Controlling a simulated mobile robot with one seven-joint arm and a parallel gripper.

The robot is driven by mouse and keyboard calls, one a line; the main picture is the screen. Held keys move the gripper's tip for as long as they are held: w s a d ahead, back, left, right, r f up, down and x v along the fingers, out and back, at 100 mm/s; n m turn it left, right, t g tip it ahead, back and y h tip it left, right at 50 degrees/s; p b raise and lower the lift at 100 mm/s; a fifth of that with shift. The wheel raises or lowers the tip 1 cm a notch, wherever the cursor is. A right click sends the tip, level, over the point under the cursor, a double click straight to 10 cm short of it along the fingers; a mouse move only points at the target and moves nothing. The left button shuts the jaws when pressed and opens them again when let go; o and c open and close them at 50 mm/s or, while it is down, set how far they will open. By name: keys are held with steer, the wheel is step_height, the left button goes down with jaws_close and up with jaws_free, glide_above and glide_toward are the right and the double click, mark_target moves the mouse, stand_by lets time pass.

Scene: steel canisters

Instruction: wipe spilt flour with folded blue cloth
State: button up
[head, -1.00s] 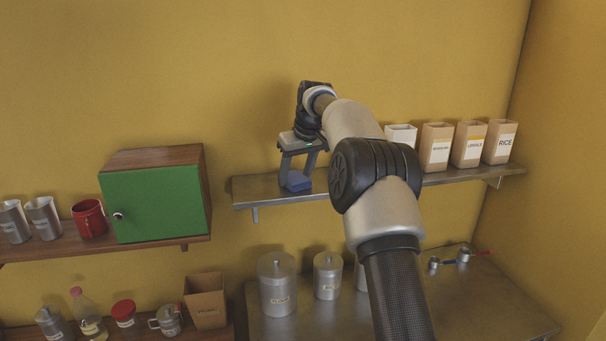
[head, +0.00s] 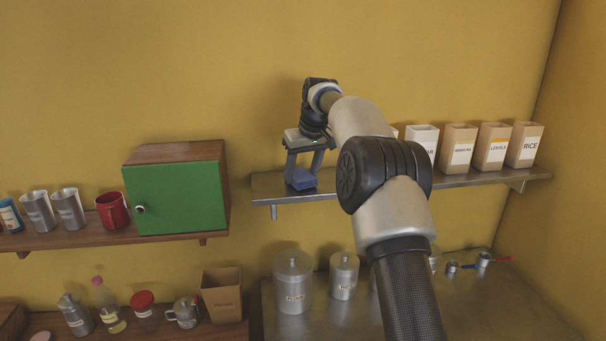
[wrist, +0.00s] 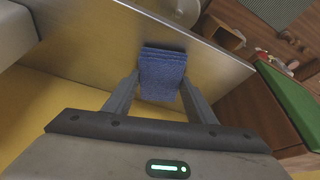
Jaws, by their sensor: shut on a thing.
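My gripper (head: 301,174) is shut on the folded blue cloth (head: 302,184). It is at the left end of the upper steel shelf (head: 265,188) in the head view. In the wrist view the cloth (wrist: 162,72) sits between the two fingers (wrist: 160,92), its folded layers showing at the far edge. The cloth is over or against the shelf surface; I cannot tell whether it touches. I see no flour on the visible shelf; part of the shelf is hidden behind my arm.
Paper bags, among them the rice bag (head: 525,145), stand on the shelf's right part. A green-doored cabinet (head: 176,198) and a red mug (head: 112,210) are on the left wooden shelf. Steel canisters, one labelled flour (head: 293,281), stand on the steel counter (head: 500,310) below.

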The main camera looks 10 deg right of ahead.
steer(key=shift+r, duration=2.75)
